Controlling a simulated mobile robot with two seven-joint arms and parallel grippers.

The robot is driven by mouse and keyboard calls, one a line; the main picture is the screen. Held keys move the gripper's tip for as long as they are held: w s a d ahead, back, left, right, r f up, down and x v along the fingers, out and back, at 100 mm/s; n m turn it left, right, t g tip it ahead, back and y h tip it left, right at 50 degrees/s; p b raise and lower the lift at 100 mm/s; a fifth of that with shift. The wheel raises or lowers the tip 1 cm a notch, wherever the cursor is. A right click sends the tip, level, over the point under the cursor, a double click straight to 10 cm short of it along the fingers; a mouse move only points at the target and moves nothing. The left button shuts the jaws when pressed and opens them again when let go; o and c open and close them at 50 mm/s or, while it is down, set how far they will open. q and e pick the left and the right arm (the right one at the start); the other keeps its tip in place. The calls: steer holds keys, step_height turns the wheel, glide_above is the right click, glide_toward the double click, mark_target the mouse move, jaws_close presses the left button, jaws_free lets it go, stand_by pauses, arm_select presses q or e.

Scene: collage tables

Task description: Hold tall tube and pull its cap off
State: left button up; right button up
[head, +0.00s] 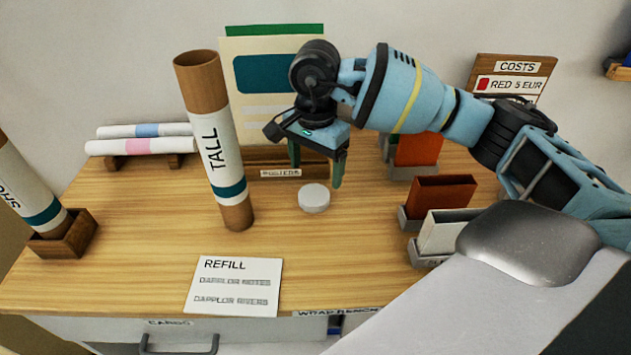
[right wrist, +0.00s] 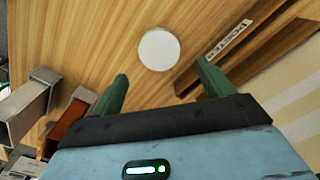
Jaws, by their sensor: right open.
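The tall tube (head: 213,140), brown with a white label reading TALL and a teal band, stands on the wooden table, leaning slightly in the head view. Its upper end shows bare brown, with no white cap on it. A round white disc (head: 314,199), which looks like a cap, lies on the table to the right of the tube; it also shows in the right wrist view (right wrist: 159,48). My right gripper (head: 316,174) is open and empty above the disc, its green fingers (right wrist: 162,72) pointing down, apart from it. My left gripper is out of view.
A second tube (head: 22,190) stands in a wooden holder (head: 64,238) at the left. Rolled papers (head: 140,147) lie at the back left. A REFILL card (head: 233,287) lies in front. Boxes in grey holders (head: 440,193) stand at the right, and a posters rack (head: 270,163) behind.

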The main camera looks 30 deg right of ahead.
mark_target(315, 193)
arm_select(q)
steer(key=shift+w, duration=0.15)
arm_select(e)
steer(key=shift+r, duration=2.9)
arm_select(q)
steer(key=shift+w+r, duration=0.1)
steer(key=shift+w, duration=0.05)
